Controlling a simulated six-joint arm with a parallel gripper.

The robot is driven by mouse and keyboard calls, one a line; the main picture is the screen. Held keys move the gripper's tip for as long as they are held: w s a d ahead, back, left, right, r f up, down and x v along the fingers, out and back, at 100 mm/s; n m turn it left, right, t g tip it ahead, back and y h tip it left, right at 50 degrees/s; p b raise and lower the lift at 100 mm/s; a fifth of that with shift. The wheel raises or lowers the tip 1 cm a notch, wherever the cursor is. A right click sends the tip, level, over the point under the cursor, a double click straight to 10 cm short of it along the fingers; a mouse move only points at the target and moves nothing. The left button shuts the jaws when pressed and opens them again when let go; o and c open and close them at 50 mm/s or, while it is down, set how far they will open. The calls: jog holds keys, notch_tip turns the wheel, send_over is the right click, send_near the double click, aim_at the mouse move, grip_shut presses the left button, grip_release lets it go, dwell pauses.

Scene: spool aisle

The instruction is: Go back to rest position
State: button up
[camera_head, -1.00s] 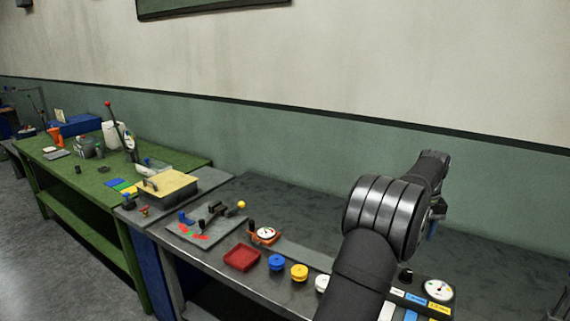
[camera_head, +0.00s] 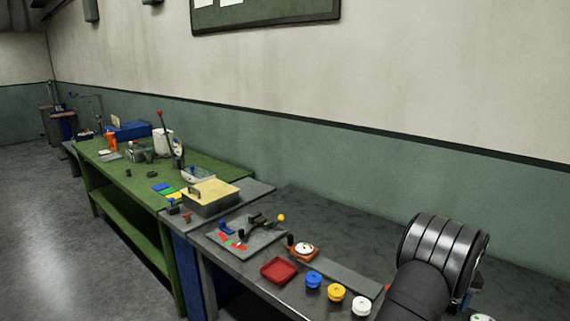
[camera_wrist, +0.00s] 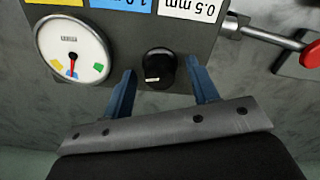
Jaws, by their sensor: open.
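My gripper (camera_wrist: 160,88) shows in the wrist view with its two blue fingers apart and nothing between them. A black knob (camera_wrist: 159,68) on a grey panel (camera_wrist: 125,35) appears between and beyond the fingertips; I cannot tell how far away it is. The panel also carries a round dial gauge (camera_wrist: 72,48) with a red needle and a "0.5 mm" label (camera_wrist: 194,9).
A dark bench holds a red tray (camera_head: 279,270), blue (camera_head: 313,279), yellow (camera_head: 336,292) and white (camera_head: 361,306) spools, and a grey plate with a clamp (camera_head: 250,236). A lever with a red end (camera_wrist: 309,53) is right of the panel. A green table (camera_head: 125,175) stands left.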

notch_tip(320, 180, up, 17)
notch_tip(320, 180, down, 17)
jog(key=shift+f, duration=0.15)
jog(key=shift+r+m, duration=0.2)
jog(key=shift+m, duration=0.6)
jog(key=m, duration=1.6)
dwell(0.3)
